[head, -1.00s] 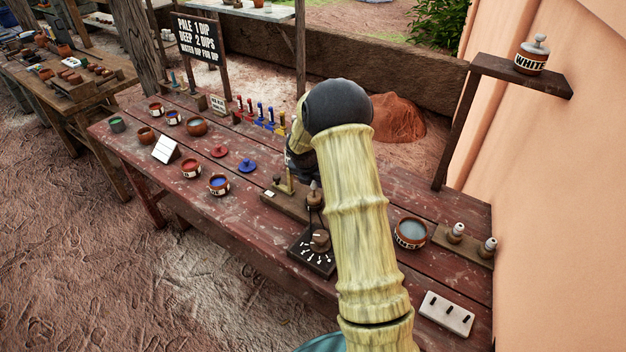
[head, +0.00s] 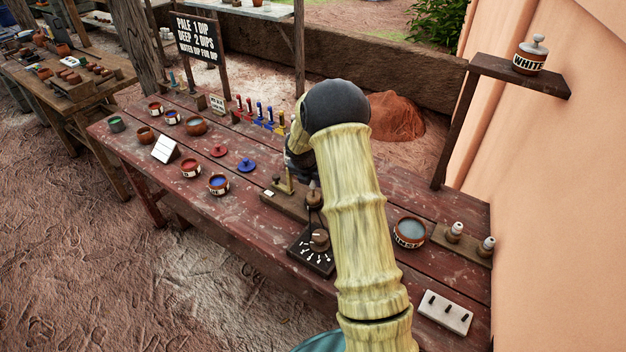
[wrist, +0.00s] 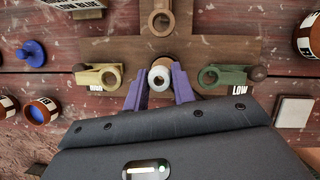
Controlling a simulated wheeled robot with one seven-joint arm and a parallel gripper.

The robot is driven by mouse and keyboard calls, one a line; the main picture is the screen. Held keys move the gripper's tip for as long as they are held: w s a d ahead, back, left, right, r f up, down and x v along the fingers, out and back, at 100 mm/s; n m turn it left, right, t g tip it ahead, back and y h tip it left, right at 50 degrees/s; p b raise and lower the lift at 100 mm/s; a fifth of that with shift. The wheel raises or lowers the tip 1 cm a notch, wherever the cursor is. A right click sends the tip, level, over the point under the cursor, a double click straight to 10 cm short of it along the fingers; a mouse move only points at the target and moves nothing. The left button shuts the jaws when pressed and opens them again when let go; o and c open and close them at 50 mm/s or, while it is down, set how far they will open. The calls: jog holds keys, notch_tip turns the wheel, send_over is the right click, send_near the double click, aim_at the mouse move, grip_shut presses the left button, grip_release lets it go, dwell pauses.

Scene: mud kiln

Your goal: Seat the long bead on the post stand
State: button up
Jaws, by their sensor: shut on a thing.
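In the wrist view, my gripper (wrist: 160,84) has two purple fingers shut on a pale long bead (wrist: 160,77), seen end-on as a white ring with a grey centre. The bead is over the middle of a wooden stand (wrist: 125,48). A yellow holder (wrist: 97,77) stands to the left of the bead and a green holder (wrist: 222,75), by a LOW label, to the right. Whether the bead touches the stand or a post under it cannot be told. In the head view, my arm hides the bead and most of the gripper; the stand's left part (head: 283,206) shows.
A dark dial block (head: 312,252) sits in front of the stand. A bowl of grey liquid (head: 410,231) and a white block with dark pegs (head: 445,313) are to the right. Red (head: 190,169) and blue pots (head: 219,185) stand left. The table's front edge is near.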

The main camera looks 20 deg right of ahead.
jog(key=shift+f, duration=1.8)
dwell(2.2)
jog(key=o, duration=1.3)
jog(key=shift+f, duration=0.1)
jog(key=shift+s+d, duration=0.1)
jog(key=shift+d, duration=0.05)
jog(key=shift+s+d, duration=0.1)
jog(key=shift+c, duration=0.7)
